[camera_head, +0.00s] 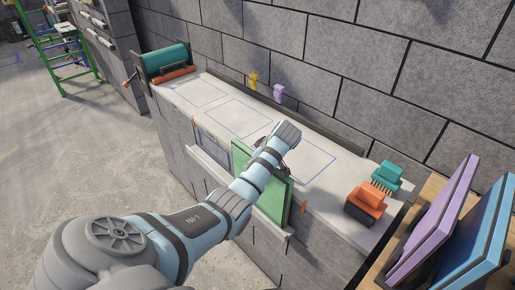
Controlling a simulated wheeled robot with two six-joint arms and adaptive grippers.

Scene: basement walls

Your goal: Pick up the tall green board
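The tall green board (274,198) stands upright, slightly tilted, at the front edge of the worktop, by a pale ledge. My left arm comes in from the lower left and crosses in front of the board, hiding part of its face. My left gripper (287,143) is over the board's top edge. Its fingers are mostly hidden behind the wrist, so I cannot tell whether they are open or grip the board. My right gripper is not in view.
The pale worktop (235,115) has blue outlined rectangles and free room. A teal roller device (166,60) stands at its left end, orange (367,200) and teal (386,175) brushes at its right. Purple (436,225) and blue (480,240) boards lean at far right. A block wall closes the back.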

